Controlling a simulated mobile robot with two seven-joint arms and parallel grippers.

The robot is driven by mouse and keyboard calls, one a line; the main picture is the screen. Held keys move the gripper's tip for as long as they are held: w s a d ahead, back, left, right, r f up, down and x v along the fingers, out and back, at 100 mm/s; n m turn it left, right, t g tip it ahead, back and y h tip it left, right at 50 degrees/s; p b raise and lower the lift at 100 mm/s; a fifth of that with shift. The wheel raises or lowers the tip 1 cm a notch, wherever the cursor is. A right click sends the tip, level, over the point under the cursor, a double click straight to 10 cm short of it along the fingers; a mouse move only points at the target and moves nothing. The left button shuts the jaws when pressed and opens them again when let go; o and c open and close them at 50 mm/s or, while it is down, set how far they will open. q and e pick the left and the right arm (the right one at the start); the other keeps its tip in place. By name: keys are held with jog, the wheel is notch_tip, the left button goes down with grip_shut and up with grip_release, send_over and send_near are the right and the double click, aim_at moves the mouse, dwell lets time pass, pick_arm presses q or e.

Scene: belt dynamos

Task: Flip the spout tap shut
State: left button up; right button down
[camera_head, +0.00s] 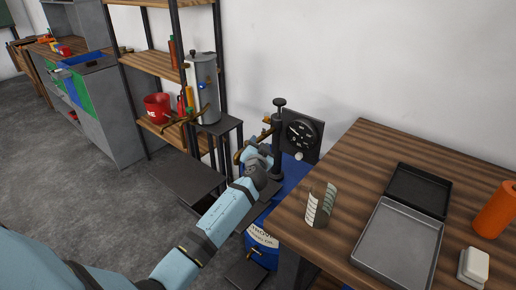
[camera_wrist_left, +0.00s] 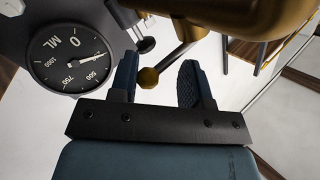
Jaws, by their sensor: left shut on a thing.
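The tap's brass lever shows in the left wrist view with its round knob (camera_wrist_left: 148,78) between my left fingers. The thick brass spout (camera_wrist_left: 245,14) crosses the top right of that view. My left gripper (camera_wrist_left: 158,82) is shut on the lever, though the exact contact is hard to see. In the head view my left gripper (camera_head: 258,158) is at the pump on the blue drum (camera_head: 292,172), and it hides most of the tap. The dial gauge (camera_head: 303,131) stands behind the pump; it also shows in the left wrist view (camera_wrist_left: 66,60), its needle between 0 and 500. My right gripper is not in view.
A grey canister (camera_head: 203,85) and shelves stand behind left.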

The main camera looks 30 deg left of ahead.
pick_arm(q)
jog(key=o, duration=0.5)
jog(key=shift+w+r, duration=0.1)
jog(key=shift+r, duration=0.2)
jog(key=o, duration=0.4)
jog(key=shift+f, duration=0.1)
jog(key=shift+o, duration=0.2)
jog(key=shift+f, duration=0.15)
jog(key=v, duration=1.3)
jog(key=shift+s+d+b, duration=0.2)
jog(key=shift+s+b, duration=0.1)
jog(key=shift+b, duration=0.05)
